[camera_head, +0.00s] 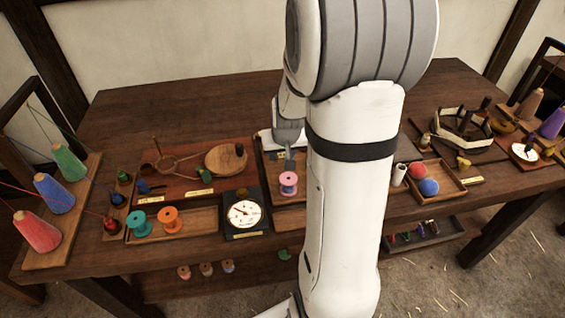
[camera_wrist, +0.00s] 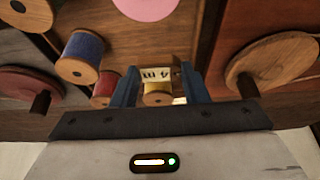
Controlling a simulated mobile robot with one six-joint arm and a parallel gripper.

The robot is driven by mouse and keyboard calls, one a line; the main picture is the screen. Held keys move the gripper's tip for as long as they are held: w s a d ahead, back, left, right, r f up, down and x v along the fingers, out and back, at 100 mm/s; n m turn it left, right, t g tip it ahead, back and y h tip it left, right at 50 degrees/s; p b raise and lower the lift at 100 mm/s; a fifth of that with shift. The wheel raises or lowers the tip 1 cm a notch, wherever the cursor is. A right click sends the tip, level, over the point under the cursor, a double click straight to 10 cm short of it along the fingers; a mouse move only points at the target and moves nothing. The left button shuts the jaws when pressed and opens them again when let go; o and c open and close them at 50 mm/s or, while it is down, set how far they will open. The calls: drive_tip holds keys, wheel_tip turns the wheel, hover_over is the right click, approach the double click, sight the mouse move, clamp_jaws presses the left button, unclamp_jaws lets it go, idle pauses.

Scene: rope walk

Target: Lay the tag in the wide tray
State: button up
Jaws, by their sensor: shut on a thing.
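My gripper (camera_head: 289,165) reaches down over the middle of the workbench, just behind a pink spool (camera_head: 288,183). In the wrist view its two blue-grey fingers (camera_wrist: 159,88) are shut on a small pale tag (camera_wrist: 157,73) with dark marks. The tag cannot be made out in the head view. The pink spool stands in a wooden tray (camera_head: 272,196) in front of the gripper; my arm hides that tray's right part. Other trays are in view, and I cannot tell which one is the wide tray.
Left of the gripper are a dial (camera_head: 245,213), a wooden disc (camera_head: 226,157) and a tray (camera_head: 193,229) with teal and orange spools. A ball tray (camera_head: 452,183) lies to the right.

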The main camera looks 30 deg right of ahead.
drive_tip(key=shift+s+f, duration=0.1)
drive_tip(key=shift+f, duration=1.9)
drive_tip(key=shift+f+b, duration=0.15)
drive_tip(key=shift+b, duration=0.15)
drive_tip(key=o, duration=0.7)
drive_tip(key=shift+c, duration=0.2)
